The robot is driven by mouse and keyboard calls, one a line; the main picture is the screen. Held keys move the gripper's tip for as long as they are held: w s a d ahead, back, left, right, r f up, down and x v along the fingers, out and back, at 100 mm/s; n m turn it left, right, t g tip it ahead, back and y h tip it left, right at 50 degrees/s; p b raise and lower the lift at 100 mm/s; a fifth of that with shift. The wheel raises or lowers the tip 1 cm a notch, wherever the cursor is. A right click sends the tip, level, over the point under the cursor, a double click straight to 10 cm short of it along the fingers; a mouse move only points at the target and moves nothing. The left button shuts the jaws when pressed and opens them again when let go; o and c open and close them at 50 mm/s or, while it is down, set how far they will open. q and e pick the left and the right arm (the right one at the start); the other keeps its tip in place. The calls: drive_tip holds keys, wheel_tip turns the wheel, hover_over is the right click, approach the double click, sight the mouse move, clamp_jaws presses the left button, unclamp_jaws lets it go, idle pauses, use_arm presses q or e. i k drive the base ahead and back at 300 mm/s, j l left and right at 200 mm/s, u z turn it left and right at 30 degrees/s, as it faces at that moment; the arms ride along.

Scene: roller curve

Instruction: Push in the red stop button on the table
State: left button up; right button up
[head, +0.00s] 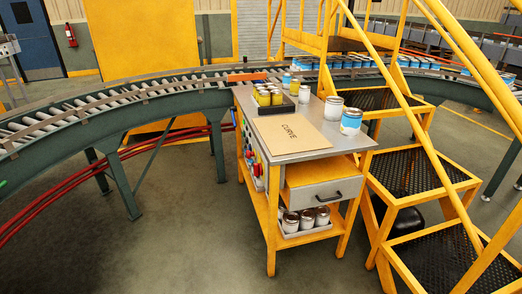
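The table (327,141) is a yellow-framed workbench with a grey top, standing in the middle of the head view. A control panel (253,160) is on its left side, seen at a steep angle. Small red, green and pale parts show on the panel. A red part (258,158) there may be the stop button, but it is too small to tell for certain or to see whether it is pushed in. Neither of my grippers is in view.
A tan board marked CURVE (290,132), a tray of yellow cans (268,95) and blue-and-white cans (351,121) are on the tabletop. A roller conveyor (120,107) curves behind. Yellow steps (420,180) block the right. Floor at front left is clear.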

sight(249, 154)
drive_tip(key=i+j+z, duration=0.3)
drive_tip(key=i+j, duration=0.25)
drive_tip(key=i, duration=0.25)
drive_tip(key=i+j+z, duration=0.35)
drive_tip(key=i+j, duration=0.35)
